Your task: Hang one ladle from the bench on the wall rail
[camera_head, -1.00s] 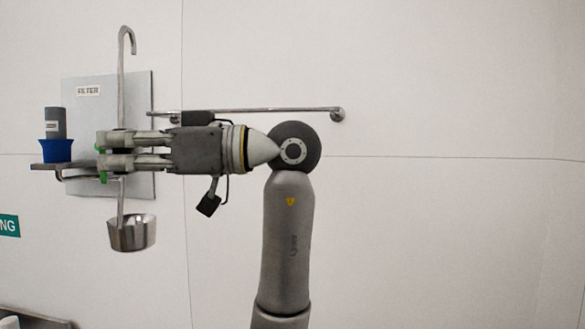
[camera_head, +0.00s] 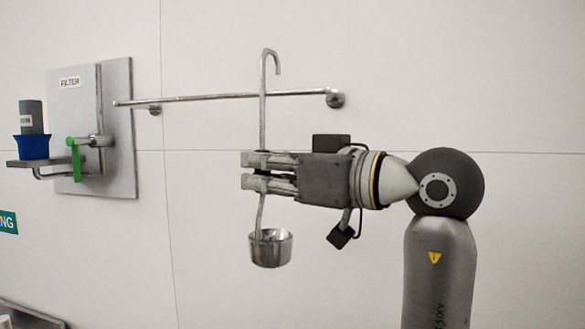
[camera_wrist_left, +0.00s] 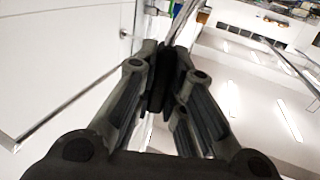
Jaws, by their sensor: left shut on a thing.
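The steel ladle (camera_head: 262,115) hangs upright in my left gripper (camera_head: 248,172), hook at the top and cup at the bottom. The gripper is shut on its handle, between the hook and the cup. The wall rail (camera_head: 200,98) is a thin metal bar on a white wall. The ladle's handle crosses in front of the rail's right part, its hook above the bar; I cannot tell the gap in depth. In the left wrist view the fingers (camera_wrist_left: 163,75) close on the handle, partly hidden. My right gripper is not in view.
A steel panel labelled FILTER (camera_head: 118,150) is left of the rail, with a green-handled tap (camera_head: 75,158) and a small shelf (camera_head: 25,163) carrying a blue and grey container (camera_head: 33,145). The wall right of the rail is bare.

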